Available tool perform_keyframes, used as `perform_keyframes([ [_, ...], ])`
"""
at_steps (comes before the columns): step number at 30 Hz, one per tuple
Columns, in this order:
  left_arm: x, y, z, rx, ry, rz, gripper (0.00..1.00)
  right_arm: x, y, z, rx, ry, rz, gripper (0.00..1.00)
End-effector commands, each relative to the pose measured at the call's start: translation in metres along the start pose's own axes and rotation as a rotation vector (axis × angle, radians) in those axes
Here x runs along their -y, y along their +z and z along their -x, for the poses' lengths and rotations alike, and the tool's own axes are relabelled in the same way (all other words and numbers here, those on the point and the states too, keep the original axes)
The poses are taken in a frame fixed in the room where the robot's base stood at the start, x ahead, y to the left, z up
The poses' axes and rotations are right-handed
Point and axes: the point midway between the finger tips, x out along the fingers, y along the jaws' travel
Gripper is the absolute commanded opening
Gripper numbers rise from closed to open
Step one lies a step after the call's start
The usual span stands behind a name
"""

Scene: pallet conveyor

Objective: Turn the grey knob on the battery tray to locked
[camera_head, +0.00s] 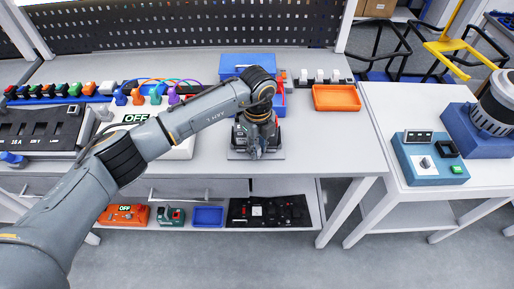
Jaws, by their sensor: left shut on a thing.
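The battery tray appears to be the small grey plate (236,155) with dark and reddish parts, near the front edge of the table. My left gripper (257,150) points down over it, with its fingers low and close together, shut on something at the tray. That is most likely the grey knob, but the gripper covers it, so its angle and any lock marking cannot be seen. My right gripper is out of view.
A blue box (240,63) stands behind my gripper, and an orange tray (336,98) lies to its right. A panel with an OFF label (136,118) and coloured plugs is at left. The table's right front is clear.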

Motion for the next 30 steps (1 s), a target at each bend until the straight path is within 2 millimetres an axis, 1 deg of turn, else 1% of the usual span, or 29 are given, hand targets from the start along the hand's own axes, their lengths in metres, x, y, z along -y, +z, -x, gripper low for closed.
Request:
perform_keyframes([
  [6, 0.0011, 0.0001, 0.0000, 0.001, 0.000, 0.160, 0.00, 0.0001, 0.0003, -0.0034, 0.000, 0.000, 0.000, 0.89],
  [12, 0.0017, 0.0002, 0.0002, 0.000, 0.000, 0.262, 0.00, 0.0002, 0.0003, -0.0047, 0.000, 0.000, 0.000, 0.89],
  [19, 0.0020, 0.0003, 0.0004, 0.000, 0.000, 0.321, 0.00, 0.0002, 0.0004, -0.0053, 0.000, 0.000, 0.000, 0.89],
  [30, 0.0022, 0.0004, 0.0005, 0.000, -0.001, 0.335, 0.00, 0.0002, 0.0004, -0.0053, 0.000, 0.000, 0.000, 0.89],
])
